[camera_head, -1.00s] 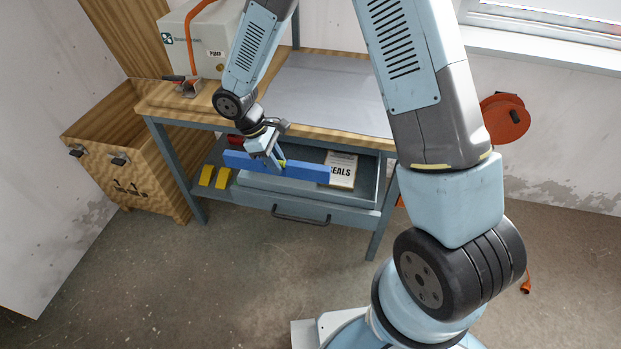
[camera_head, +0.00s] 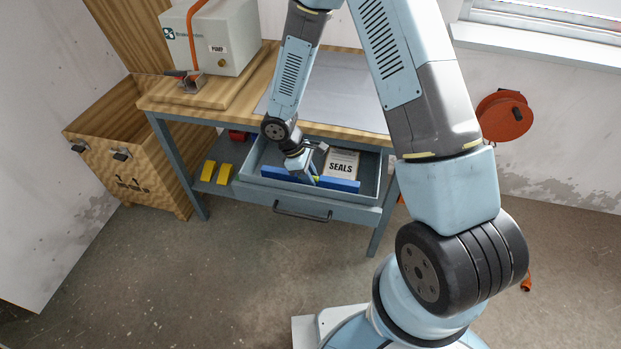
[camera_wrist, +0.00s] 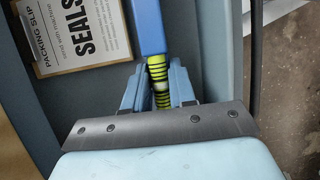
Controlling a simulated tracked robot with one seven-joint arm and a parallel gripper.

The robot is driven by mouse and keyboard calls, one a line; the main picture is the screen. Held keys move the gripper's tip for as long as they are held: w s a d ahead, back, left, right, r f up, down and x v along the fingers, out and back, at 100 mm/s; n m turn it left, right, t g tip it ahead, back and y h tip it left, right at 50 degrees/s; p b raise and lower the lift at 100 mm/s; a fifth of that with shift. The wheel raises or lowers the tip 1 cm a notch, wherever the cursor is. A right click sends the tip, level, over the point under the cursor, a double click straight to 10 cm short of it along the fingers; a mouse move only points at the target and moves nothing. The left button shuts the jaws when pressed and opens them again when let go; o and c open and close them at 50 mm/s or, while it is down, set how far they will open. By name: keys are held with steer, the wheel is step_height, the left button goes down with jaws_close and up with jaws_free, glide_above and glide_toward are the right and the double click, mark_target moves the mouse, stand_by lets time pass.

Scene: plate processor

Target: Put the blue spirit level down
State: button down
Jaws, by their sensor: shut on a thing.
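The blue spirit level (camera_head: 341,184) lies lengthwise along the front of the open drawer (camera_head: 375,199), inside its front wall. My gripper (camera_head: 312,179) is shut on the level near its yellow-green vial. In the wrist view the blue bar (camera_wrist: 149,25) runs up from between the fingers of my gripper (camera_wrist: 160,85), and the striped vial (camera_wrist: 158,75) shows between them. Whether the level touches the drawer floor cannot be told. Part of the level is hidden behind the gripper.
A SEALS packing slip (camera_head: 342,164) lies in the drawer behind the level. The worktop (camera_head: 365,118) overhangs the drawer's back. A pump box (camera_head: 213,40) and a wooden crate (camera_head: 110,160) stand left.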

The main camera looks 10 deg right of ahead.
steer(key=shift+f, duration=0.45)
steer(key=c, duration=0.9)
jaws_free()
